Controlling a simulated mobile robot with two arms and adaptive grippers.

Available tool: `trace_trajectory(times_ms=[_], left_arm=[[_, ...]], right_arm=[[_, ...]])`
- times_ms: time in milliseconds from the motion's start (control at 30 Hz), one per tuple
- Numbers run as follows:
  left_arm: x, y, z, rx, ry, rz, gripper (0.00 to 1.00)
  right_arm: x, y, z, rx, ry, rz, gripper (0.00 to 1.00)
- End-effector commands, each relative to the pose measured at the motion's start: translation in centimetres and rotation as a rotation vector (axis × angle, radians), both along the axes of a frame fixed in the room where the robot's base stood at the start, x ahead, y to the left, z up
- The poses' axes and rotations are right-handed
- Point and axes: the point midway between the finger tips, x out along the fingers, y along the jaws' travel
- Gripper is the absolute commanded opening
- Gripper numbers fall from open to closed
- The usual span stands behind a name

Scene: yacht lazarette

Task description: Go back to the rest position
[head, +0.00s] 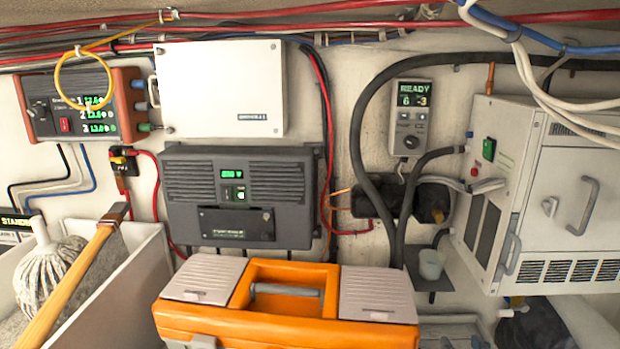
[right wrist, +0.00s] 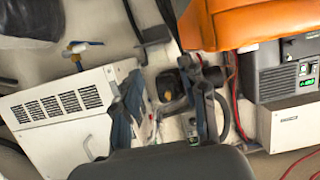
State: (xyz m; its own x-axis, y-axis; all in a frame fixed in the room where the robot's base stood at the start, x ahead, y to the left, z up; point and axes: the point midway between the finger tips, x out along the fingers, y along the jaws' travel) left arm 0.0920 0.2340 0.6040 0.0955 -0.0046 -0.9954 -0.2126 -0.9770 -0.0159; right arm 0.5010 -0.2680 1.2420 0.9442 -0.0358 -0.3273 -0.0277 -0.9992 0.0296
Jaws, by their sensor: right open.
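My right gripper (right wrist: 167,92) shows in the right wrist view with its two dark fingers apart and nothing between them. The toolbox also shows at the top right of the right wrist view (right wrist: 240,22). My left gripper is not in the head view.
A white bin (head: 128,285) with a wooden-handled mallet (head: 75,275) stands at left. A white cabinet (head: 565,190) is at right, with a pale cup (head: 431,264) on a small shelf beside it. Wall units, hoses and cables line the back. A dark bag (head: 535,325) lies at lower right.

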Motion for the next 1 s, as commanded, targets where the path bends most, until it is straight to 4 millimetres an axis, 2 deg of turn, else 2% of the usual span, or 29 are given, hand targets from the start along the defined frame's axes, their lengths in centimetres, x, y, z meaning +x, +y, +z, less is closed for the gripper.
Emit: trace_trajectory(times_ms=[33,167,300,400,600,667,700,867,1000], left_arm=[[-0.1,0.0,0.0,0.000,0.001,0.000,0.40],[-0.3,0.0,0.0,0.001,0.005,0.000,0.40],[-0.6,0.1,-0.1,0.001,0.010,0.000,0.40],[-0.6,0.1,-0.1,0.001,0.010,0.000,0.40],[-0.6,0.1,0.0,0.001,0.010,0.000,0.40],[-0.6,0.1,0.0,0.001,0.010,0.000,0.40],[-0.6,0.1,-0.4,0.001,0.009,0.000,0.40],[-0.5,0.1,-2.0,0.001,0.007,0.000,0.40],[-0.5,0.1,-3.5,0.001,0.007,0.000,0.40]], right_arm=[[-0.8,0.4,-1.7,-0.004,0.053,0.005,0.42],[-3.7,1.5,-6.6,-0.016,0.215,0.025,0.42],[-9.0,3.1,-12.8,-0.035,0.449,0.058,0.42],[-13.1,4.1,-16.1,-0.046,0.602,0.085,0.42],[-20.5,5.7,-20.5,-0.062,0.850,0.134,0.42],[-22.7,6.2,-21.4,-0.065,0.920,0.148,0.42],[-23.5,6.3,-22.5,-0.068,0.950,0.154,0.42],[-21.9,6.4,-29.3,-0.069,0.960,0.154,0.42],[-21.5,6.6,-36.0,-0.070,0.981,0.157,0.42]])
